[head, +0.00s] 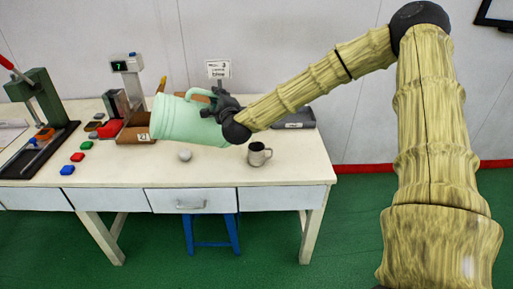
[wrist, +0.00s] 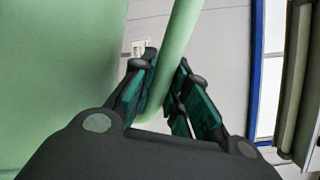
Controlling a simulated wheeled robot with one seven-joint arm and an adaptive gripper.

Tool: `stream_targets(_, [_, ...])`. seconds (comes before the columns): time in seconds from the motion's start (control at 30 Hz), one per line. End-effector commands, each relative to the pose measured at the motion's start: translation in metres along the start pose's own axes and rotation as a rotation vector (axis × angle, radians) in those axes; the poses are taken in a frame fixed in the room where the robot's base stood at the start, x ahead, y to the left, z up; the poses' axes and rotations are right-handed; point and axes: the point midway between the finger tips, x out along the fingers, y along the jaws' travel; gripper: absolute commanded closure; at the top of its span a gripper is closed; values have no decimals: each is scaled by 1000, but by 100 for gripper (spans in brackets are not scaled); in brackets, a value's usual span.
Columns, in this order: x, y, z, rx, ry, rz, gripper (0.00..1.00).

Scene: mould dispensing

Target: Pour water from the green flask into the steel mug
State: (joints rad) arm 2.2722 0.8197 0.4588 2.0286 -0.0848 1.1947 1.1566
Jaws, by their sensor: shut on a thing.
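The pale green flask (head: 180,121) is held in the air above the table in the head view. It is tilted far over, close to lying on its side, with its wide end to the left. My gripper (head: 221,103) is shut on the flask's handle, which shows between the fingers in the wrist view (wrist: 172,68). The flask's body (wrist: 55,75) fills the left of that view. The steel mug (head: 257,155) stands upright on the table, below and to the right of the flask. I cannot see inside the mug, and no water stream shows.
The white table (head: 300,165) holds a grey ball (head: 185,155) left of the mug. A dark tray (head: 297,119) lies behind the mug. A scale with display (head: 127,66), a green press (head: 38,95) and several coloured blocks (head: 77,157) are at the left. The front right tabletop is clear.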

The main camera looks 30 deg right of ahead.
Motion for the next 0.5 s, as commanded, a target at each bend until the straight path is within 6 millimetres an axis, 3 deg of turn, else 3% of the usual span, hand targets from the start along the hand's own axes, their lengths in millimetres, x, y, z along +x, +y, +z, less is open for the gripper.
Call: stream_targets(0.5, [0,-5,2,28,-2,-4,100])
